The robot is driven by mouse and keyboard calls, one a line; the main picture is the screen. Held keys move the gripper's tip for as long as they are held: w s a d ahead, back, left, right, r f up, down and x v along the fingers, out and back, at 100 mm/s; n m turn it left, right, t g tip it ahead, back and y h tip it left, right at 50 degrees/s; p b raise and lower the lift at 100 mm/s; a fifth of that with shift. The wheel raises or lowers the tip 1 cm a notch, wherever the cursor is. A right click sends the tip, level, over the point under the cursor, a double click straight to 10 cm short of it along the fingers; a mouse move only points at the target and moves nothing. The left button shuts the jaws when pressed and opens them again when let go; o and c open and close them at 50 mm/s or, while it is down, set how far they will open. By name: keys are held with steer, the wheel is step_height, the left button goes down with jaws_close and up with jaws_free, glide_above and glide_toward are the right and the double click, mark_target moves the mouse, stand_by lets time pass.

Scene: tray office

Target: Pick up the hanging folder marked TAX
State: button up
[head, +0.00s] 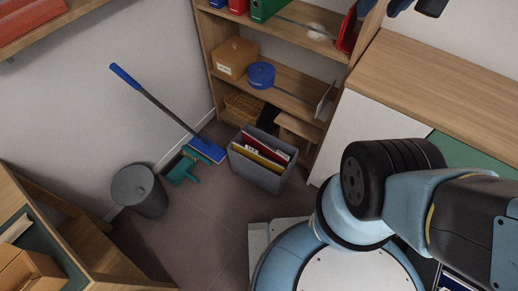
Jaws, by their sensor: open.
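A grey open-topped bin (256,174) stands on the floor in front of the shelf unit. It holds upright hanging folders, a red folder (270,145) and a yellow folder (258,157) among them. Small white tabs show on top of the folders, but their writing is too small to read, so I cannot tell which is marked TAX. My arm reaches from the lower middle out past the right edge. My gripper is not in view.
A grey waste bin (140,191), a teal dustpan (184,165) and a blue-headed broom (207,150) are left of the folder bin. The wooden shelf unit (212,62) stands behind; a wood-topped cabinet (440,85) is right. Floor before the bin is clear.

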steer(key=w+a+f+n+g, duration=0.15)
steer(key=w+f, duration=0.25)
steer(key=w, duration=0.6)
steer(key=w+a+f+n+g, duration=0.1)
steer(key=w+a+f, duration=0.25)
steer(key=w, duration=0.65)
steer(key=w+a+f+n+g+h, duration=0.1)
steer(key=w+a+f+n, duration=0.15)
steer(key=w+f, duration=0.6)
steer(key=w+a+f+n, duration=0.1)
steer(key=w+a+f, duration=0.4)
steer(key=f, duration=0.7)
steer(key=n+g, duration=0.3)
steer(key=n, duration=0.2)
glide_toward(258, 154)
steer(key=f, duration=0.5)
steer(key=d+f, duration=0.1)
steer(key=f, duration=0.1)
steer(key=shift+s+f, duration=0.1)
steer(key=shift+f, duration=0.2)
steer(key=shift+s+f, duration=0.15)
steer(key=shift+f, duration=1.15)
steer(key=shift+s+f, duration=0.2)
steer(key=shift+f, duration=1.1)
